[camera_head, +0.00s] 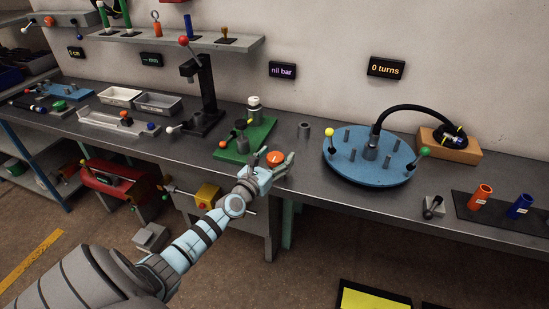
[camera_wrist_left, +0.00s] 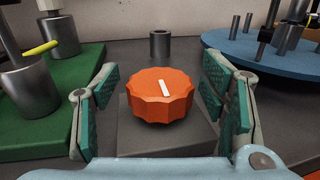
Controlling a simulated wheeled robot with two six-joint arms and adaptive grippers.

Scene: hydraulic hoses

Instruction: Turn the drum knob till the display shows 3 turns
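The orange ribbed knob (camera_head: 274,157) with a white mark on its top sits on a dark grey block at the bench's front edge. In the left wrist view the knob (camera_wrist_left: 158,105) is centred ahead, its white mark tilted a little left at the top. My left gripper (camera_head: 273,161) is open, one finger to each side of the knob, with gaps visible on both sides in the wrist view. The wall display (camera_head: 386,68) reads "0 turns". My right gripper is not in view.
A green plate (camera_head: 232,154) with metal cylinders lies left of the knob. A blue round table (camera_head: 345,172) with upright pegs and a black hose stands to the right. A short grey cylinder (camera_head: 304,130) stands behind the knob. Another display (camera_head: 282,70) reads "nil bar".

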